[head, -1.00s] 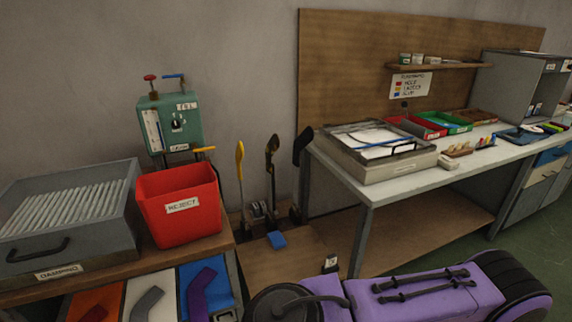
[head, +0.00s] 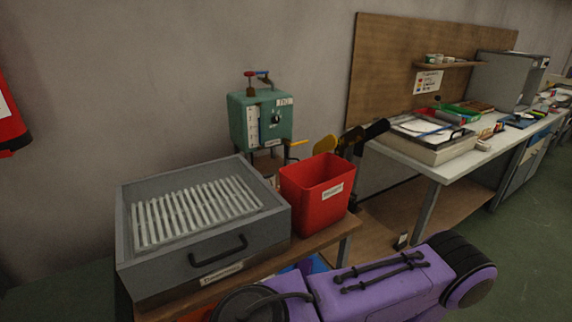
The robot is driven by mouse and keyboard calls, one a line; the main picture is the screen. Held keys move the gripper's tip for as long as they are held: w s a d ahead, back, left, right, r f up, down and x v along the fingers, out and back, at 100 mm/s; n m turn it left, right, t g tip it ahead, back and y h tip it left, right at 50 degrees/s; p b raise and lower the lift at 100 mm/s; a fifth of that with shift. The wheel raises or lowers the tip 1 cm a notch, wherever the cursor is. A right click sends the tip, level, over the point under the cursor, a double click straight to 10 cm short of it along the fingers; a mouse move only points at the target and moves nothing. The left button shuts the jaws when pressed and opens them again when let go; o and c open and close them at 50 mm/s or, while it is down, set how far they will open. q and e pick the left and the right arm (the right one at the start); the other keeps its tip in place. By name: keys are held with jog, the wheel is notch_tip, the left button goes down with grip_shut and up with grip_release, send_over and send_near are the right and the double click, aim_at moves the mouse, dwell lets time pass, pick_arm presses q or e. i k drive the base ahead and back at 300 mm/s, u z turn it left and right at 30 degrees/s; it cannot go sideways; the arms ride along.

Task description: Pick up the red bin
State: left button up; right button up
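The red bin (head: 308,205) stands upright on the right part of a wooden bench (head: 338,238). It is an open-topped, squarish tub with a small white label on its front, too small to read clearly now. It sits just right of a grey box with a slatted top. I see no gripper in the head view, so neither gripper is seen near the bin.
The grey slatted box (head: 135,255) with a black front handle fills the bench's left side. A green machine (head: 248,125) stands behind. A white-topped worktable (head: 440,172) is at right. Green floor (head: 520,255) is clear at right.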

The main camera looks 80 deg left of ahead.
aim_at(317, 188)
jog(key=u, duration=1.5)
